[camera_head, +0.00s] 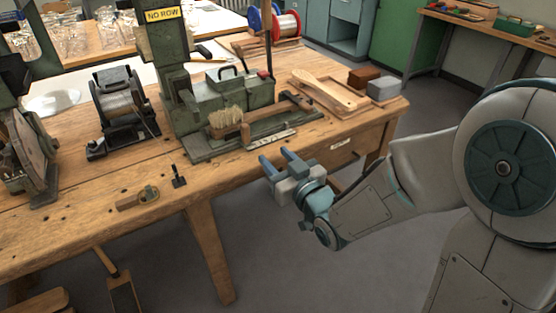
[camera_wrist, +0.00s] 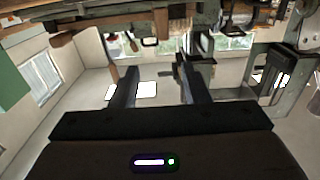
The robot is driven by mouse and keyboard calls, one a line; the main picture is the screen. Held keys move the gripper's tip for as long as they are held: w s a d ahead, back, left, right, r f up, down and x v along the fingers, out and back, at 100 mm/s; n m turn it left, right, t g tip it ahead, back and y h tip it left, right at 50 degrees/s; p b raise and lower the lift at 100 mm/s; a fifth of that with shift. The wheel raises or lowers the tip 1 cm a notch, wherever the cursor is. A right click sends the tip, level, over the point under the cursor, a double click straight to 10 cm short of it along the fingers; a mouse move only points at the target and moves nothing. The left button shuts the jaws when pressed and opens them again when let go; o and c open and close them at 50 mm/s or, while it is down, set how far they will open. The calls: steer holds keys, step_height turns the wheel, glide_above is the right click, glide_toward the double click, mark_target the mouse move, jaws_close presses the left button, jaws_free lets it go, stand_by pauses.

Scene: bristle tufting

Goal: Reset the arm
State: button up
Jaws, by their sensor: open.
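My gripper (camera_head: 276,166) is open and empty in the head view, held in the air off the front edge of the wooden workbench (camera_head: 90,215). Its two blue-grey fingers point toward the bench and are apart from it. My arm reaches in from the right side of the picture. In the wrist view, my gripper (camera_wrist: 160,85) shows two dark fingers spread wide with nothing between them. The wrist view looks upside down, with the bench along the top.
A green machine (camera_head: 215,98) with a "NO ROW" sign stands on the bench. A bristle brush (camera_head: 226,120) lies at its front. A wire reel (camera_head: 118,100) stands left of it. A wooden tray (camera_head: 330,95) and a grey block (camera_head: 384,88) are at the right end.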

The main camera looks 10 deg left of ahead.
steer(key=shift+r, duration=0.1)
steer(key=d+r+m+g+h+p, duration=0.15)
steer(key=d+r+h+p, duration=0.3)
steer(key=d, duration=0.45)
steer(key=d+r+m+g+h+p, duration=0.1)
steer(key=d+r+m+h+p, duration=0.2)
steer(key=d+h+p, duration=0.4)
steer(key=s+d+r+m+g+p, duration=0.2)
steer(key=s+d+r+g+p, duration=0.1)
steer(key=s, duration=0.4)
steer(key=s+d+r+m+g+h+p, duration=0.1)
steer(key=s+d+r+m+g+p, duration=0.1)
steer(key=s+d, duration=0.6)
step_height(320, 180, up, 3)
steer(key=shift+s+d+r+m+g+p, duration=0.15)
steer(key=shift+d+m+g+p, duration=0.2)
steer(key=shift+g+p, duration=0.7)
